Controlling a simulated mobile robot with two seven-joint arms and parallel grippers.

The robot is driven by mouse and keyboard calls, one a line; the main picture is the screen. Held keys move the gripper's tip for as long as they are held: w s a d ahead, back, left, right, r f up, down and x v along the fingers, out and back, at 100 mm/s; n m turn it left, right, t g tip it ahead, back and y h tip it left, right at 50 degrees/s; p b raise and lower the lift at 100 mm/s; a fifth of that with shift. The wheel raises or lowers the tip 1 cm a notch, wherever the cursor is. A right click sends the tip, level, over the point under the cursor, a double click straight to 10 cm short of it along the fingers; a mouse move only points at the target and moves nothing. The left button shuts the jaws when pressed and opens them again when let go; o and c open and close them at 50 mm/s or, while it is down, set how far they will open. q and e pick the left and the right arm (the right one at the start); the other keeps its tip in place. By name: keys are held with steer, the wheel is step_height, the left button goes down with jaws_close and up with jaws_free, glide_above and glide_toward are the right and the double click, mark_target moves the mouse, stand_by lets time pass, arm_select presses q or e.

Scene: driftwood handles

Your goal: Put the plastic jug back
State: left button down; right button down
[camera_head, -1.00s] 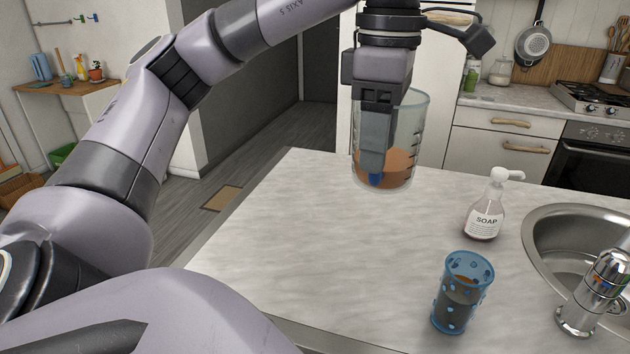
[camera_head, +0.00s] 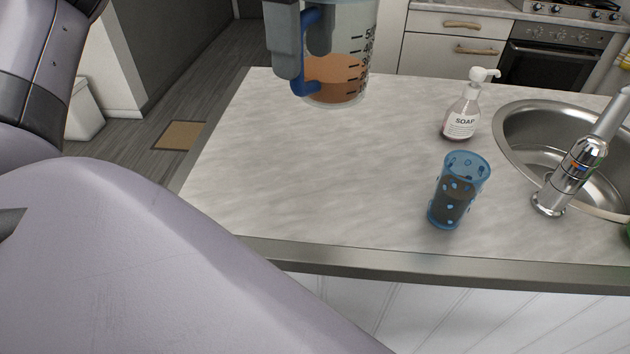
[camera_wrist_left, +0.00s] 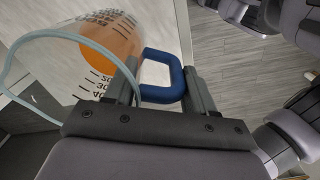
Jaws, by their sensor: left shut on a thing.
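The clear plastic jug (camera_head: 345,72) has a blue handle, dark measuring marks and orange-brown liquid in its lower part. It is upright at the top of the head view, over the far left part of the counter; I cannot tell whether its base touches the surface. Its upper part is cut off there. My left gripper (camera_head: 302,50) is shut on the handle, left of the jug's body. In the left wrist view, the blue handle (camera_wrist_left: 165,75) sits between the fingers, and the jug's open rim (camera_wrist_left: 32,52) is at the left. My right gripper is not in view.
The marble-look counter (camera_head: 310,170) is clear in its middle and left. A blue dotted glass (camera_head: 459,190) with dark liquid stands near the front edge. An oven (camera_head: 550,65) stands beyond.

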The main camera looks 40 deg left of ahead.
arm_select(q)
steer(key=shift+f+b, duration=1.7)
steer(key=shift+f, duration=8.2)
steer(key=shift+f, duration=0.2)
steer(key=shift+c, duration=1.9)
jaws_free()
steer(key=shift+r, duration=0.1)
